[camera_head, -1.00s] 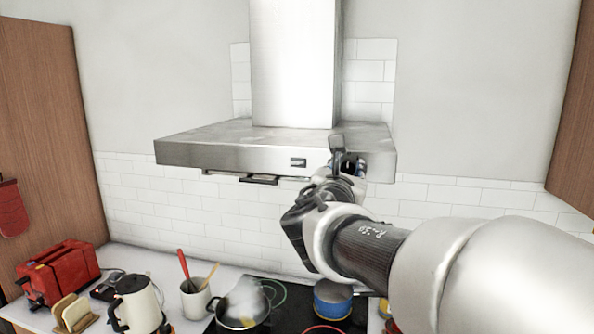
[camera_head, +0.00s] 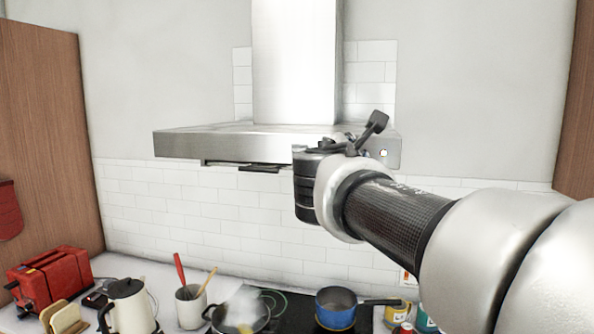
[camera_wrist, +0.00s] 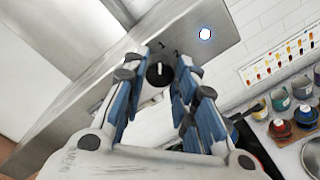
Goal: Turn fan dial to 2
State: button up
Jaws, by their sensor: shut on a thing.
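The fan dial (camera_wrist: 158,75) is a small round black knob with a white pointer line, on the front face of the steel range hood (camera_head: 215,146). In the wrist view it sits between the fingertips of my gripper (camera_wrist: 162,62), which is shut on it. The pointer looks near upright in that picture. Small dark marks show on the steel beside the dial, too small to read surely. In the head view my gripper (camera_head: 345,147) is at the right part of the hood's front, and its body hides the dial.
A lit white spot (camera_wrist: 205,34) is on the hood face near the dial. Below are a blue pan (camera_head: 337,306), a steaming pan (camera_head: 241,316), a utensil crock (camera_head: 190,308), a kettle (camera_head: 130,306) and a red toaster (camera_head: 50,277). Cabinets (camera_head: 45,140) stand at the side.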

jog(key=shift+d+f+m+y+b, duration=0.1)
jog(key=shift+m+y+b, duration=0.2)
jog(key=shift+m+b, duration=4.25)
jog(key=shift+m+p, duration=0.3)
jog(key=shift+m, duration=0.25)
jog(key=o, duration=1.1)
jog(key=v, duration=1.2)
jog(key=shift+s, duration=0.1)
